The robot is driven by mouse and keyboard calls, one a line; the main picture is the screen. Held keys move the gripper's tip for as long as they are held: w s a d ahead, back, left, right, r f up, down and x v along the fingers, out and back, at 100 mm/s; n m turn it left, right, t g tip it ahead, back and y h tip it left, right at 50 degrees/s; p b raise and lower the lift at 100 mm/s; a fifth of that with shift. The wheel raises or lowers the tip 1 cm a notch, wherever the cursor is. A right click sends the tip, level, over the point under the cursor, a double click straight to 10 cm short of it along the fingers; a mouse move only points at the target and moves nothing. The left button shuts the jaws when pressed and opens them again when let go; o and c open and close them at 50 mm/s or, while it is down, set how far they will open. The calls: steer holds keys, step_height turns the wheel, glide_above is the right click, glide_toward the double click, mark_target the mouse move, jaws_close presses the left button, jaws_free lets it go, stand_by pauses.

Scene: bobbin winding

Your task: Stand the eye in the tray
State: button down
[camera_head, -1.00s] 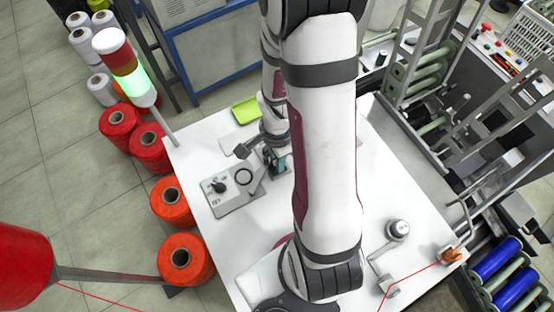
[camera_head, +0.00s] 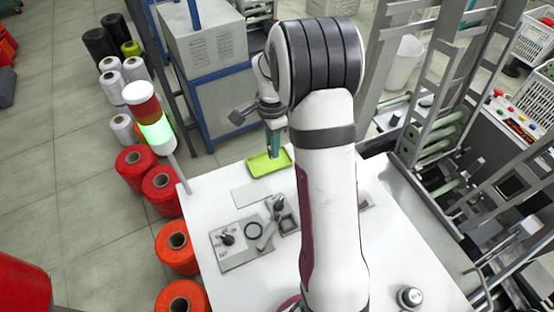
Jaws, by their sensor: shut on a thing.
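The green tray (camera_head: 257,165) lies on the far edge of the white table, left of my arm. My gripper (camera_head: 274,152) points down over the tray's middle, with its teal fingers just above or at it. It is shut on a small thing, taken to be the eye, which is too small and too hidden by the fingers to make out. I cannot tell whether that thing touches the tray floor.
A signal lamp (camera_head: 150,118) and red spools (camera_head: 136,168) stand left.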

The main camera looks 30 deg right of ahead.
steer(key=w+f, duration=0.2)
steer(key=f, duration=0.1)
steer(key=w+f, duration=0.1)
steer(key=f, duration=0.1)
steer(key=shift+w+d+f, duration=0.1)
steer(key=shift+w+d, duration=0.15)
steer(key=shift+d, duration=0.15)
steer(key=shift+f, duration=0.45)
steer(key=shift+f, duration=0.5)
stand_by(0.4)
steer(key=shift+f, duration=0.45)
steer(key=c, duration=0.6)
jaws_free()
